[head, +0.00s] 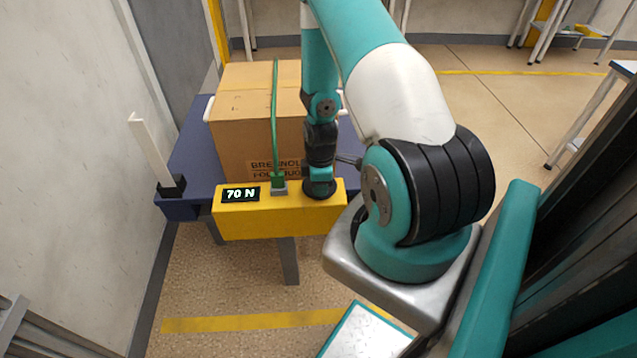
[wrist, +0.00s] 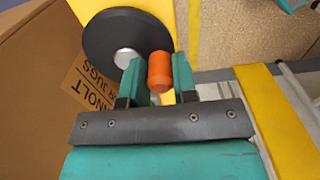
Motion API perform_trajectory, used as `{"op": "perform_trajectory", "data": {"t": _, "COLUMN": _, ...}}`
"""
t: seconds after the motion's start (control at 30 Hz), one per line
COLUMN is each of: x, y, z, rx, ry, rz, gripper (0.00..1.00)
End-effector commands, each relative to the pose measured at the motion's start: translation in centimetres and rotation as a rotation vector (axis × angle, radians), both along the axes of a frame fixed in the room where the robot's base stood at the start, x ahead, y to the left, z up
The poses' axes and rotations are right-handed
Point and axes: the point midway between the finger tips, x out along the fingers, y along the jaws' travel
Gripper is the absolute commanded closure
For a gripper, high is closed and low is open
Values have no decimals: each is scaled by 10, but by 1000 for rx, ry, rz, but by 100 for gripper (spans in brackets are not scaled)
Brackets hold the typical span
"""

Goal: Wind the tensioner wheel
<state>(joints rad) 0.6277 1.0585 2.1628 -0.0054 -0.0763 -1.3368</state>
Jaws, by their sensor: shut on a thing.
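The tensioner wheel is a black disc (wrist: 104,38) with a silver hub (wrist: 125,57) in the wrist view. An orange crank knob (wrist: 158,70) stands on it, at the disc's lower right edge in that view. My gripper (wrist: 159,80) is shut on the knob, one teal finger on each side. In the head view my gripper (head: 319,175) points down over the wheel, hiding most of it and the knob. The wheel is on the right part of a yellow tensioner box (head: 262,219). The box's display (head: 240,194) reads 70 N.
A green strap (head: 274,110) runs from a clamp (head: 279,187) on the box up over a cardboard carton (head: 232,125). The carton sits on a blue table (head: 190,160), close beside my gripper. A white upright post (head: 150,150) stands at the table's left corner.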

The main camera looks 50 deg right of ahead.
Motion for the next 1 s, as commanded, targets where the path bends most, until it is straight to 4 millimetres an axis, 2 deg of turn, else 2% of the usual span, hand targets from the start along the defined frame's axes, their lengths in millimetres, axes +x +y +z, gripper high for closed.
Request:
{"op": "perform_trajectory", "data": {"t": 0.2, "x": -11, "y": -9, "z": 0, "rx": -5, "ry": 6, "rz": -4, "gripper": 88}}
{"op": "perform_trajectory", "data": {"t": 0.53, "x": -10, "y": -10, "z": 0, "rx": -7, "ry": 3, "rz": -4, "gripper": 88}}
{"op": "perform_trajectory", "data": {"t": 0.77, "x": -10, "y": -24, "z": 0, "rx": -11, "ry": -1, "rz": -5, "gripper": 87}}
{"op": "perform_trajectory", "data": {"t": 1.0, "x": -9, "y": -34, "z": 0, "rx": -15, "ry": -9, "rz": -3, "gripper": 76}}
